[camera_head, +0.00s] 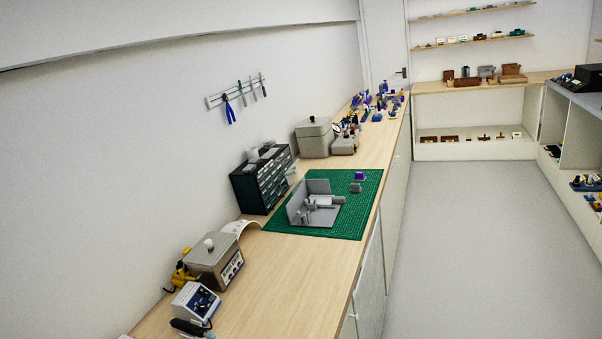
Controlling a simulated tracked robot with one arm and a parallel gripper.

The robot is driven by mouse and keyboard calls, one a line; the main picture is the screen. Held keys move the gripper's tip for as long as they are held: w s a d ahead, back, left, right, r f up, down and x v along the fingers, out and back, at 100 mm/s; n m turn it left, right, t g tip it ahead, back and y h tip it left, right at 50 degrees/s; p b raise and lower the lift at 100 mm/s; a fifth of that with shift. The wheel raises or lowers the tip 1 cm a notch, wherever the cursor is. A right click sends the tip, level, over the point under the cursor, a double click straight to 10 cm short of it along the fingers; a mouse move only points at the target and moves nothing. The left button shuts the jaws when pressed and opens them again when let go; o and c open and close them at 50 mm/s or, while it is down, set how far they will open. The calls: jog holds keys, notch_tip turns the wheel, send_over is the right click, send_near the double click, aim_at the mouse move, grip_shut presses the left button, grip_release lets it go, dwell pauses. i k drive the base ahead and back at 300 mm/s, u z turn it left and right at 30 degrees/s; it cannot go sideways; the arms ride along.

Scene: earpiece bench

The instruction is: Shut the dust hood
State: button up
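I cannot make out for certain which thing is the dust hood. A grey box-shaped housing (314,139) stands at the back of the long bench, against the wall. A smaller grey machine (344,145) is beside it on the right. Whether either has an open cover is too small to tell. A grey, angled-walled fixture (297,211) with blocks and cylinders in it sits on a green mat (345,225) at mid-bench. My gripper does not show in this view.
The wooden bench (290,285) runs along the left wall. A dark drawer cabinet (262,182), a grey lidded box (214,262) and a white-and-blue control unit (195,302) stand on it. Several small purple and blue items crowd its far end. The grey floor (480,240) is clear.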

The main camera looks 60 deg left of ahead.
aim_at(292, 167)
jog(key=u, duration=0.05)
jog(key=i, duration=2.9)
jog(key=u, duration=2.75)
jog(key=i, duration=1)
jog(key=z, duration=0.05)
